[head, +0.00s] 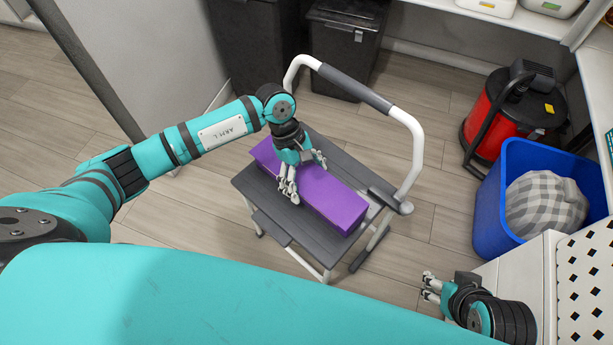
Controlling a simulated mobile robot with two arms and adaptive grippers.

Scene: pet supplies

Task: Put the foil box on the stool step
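The foil box, a long purple box (335,199), lies flat on the dark grey top step of the stool (257,189), slanting from upper left to lower right. My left gripper (305,178) reaches down over the box's middle. Its fingers are spread to either side of the box, at the near and far long edges. I cannot tell whether they press on it. The box's far lower side is hidden. My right gripper (429,286) is low at the right, by a white cabinet, with its fingers apart and nothing between them.
The stool has a tall white handrail (416,140) on its far and right sides. A blue bin (487,213) with a checked cushion (545,204) and a red-and-black vacuum (492,118) stand at the right. Dark bins (343,48) stand behind. Floor left of the stool is clear.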

